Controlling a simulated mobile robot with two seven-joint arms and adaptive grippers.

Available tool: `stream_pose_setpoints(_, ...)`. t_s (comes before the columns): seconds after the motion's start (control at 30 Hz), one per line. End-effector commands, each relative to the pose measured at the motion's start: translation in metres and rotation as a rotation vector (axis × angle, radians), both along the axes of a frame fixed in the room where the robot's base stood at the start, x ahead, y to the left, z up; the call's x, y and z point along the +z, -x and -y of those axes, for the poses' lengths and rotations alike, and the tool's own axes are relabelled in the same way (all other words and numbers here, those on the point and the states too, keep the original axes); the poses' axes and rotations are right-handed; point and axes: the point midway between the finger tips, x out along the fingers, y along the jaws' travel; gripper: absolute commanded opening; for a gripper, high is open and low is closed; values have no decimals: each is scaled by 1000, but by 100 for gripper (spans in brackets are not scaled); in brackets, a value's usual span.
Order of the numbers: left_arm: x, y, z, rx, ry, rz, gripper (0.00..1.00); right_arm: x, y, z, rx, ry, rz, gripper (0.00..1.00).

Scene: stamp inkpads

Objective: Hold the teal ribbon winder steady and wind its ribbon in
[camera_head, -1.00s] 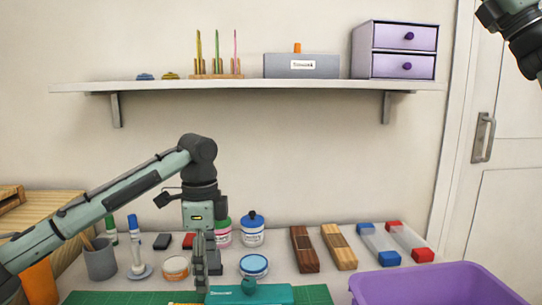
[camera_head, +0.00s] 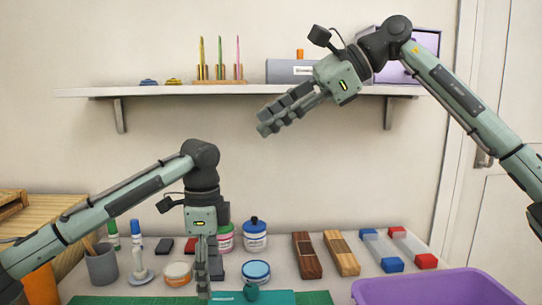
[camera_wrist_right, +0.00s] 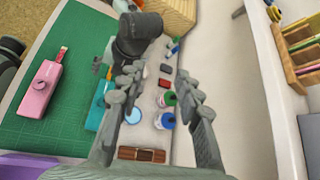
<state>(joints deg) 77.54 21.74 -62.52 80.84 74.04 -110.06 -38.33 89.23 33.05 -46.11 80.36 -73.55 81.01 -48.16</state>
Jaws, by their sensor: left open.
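My right gripper (camera_head: 270,124) is high in front of the shelf, pointing left and down. Its fingers stand apart with nothing between them in the right wrist view (camera_wrist_right: 155,95).
A pink winder (camera_wrist_right: 40,90) lies on the green mat (camera_wrist_right: 65,45). A purple bin (camera_head: 430,284) stands front right. Jars, including a blue-lidded one (camera_head: 254,235), ink pads and wooden blocks (camera_head: 307,256) stand behind the mat. The shelf (camera_head: 235,90) runs above.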

Motion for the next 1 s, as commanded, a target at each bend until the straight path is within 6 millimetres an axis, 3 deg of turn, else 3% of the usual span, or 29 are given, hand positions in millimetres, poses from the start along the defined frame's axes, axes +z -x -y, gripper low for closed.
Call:
stream_pose_setpoints(0.03, 0, 0, 0, 0, 0, 0, 72, -30, -2, -7, 7, 67, -42, 34)
stream_pose_setpoints(0.2, 0, 0, 0, 0, 0, 0, 72, -126, -1, -15, 25, 303, -170, 34)
stream_pose_setpoints(0.4, 0, 0, 0, 0, 0, 0, 72, -202, 9, -10, 40, 520, -273, 34)
stream_pose_setpoints(0.6, -3, 0, 0, 0, 0, -1, 72, -229, 15, -5, 46, 608, -310, 34)
stream_pose_setpoints(1.0, -57, 0, -1, 1, -1, -2, 72, -231, 15, -4, 47, 612, -312, 34)
